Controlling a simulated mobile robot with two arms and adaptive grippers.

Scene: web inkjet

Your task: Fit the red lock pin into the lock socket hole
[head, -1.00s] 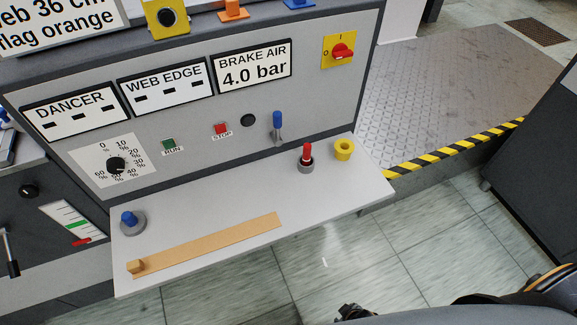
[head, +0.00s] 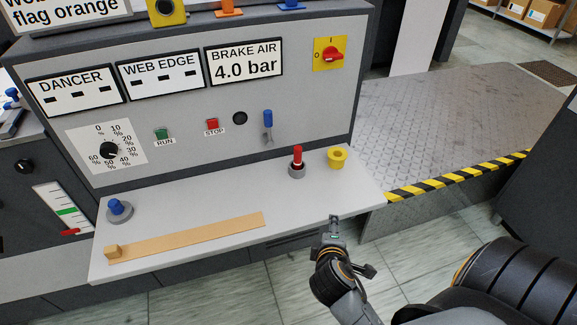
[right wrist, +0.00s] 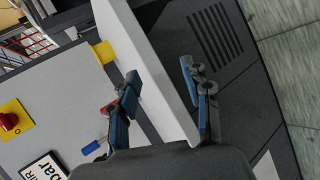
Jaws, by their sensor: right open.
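The red lock pin (head: 297,154) stands upright in a dark grey round holder (head: 297,171) on the shelf's right part. The yellow lock socket (head: 337,157), with a hole in its top, is just right of it. My right gripper (head: 334,219) is at the shelf's front edge, nearer to me than the pin and socket. In the right wrist view the gripper (right wrist: 158,80) is open and empty; the yellow socket (right wrist: 104,52) is beyond its left finger, which partly hides a red piece, likely the pin (right wrist: 107,108). My left gripper is not in view.
The light shelf (head: 210,205) bears a blue knob (head: 118,208) and a tan strip (head: 190,237). Behind it, the panel has a blue-handled lever (head: 268,120), buttons and a red switch (head: 333,55). The shelf around the pin and socket is clear.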

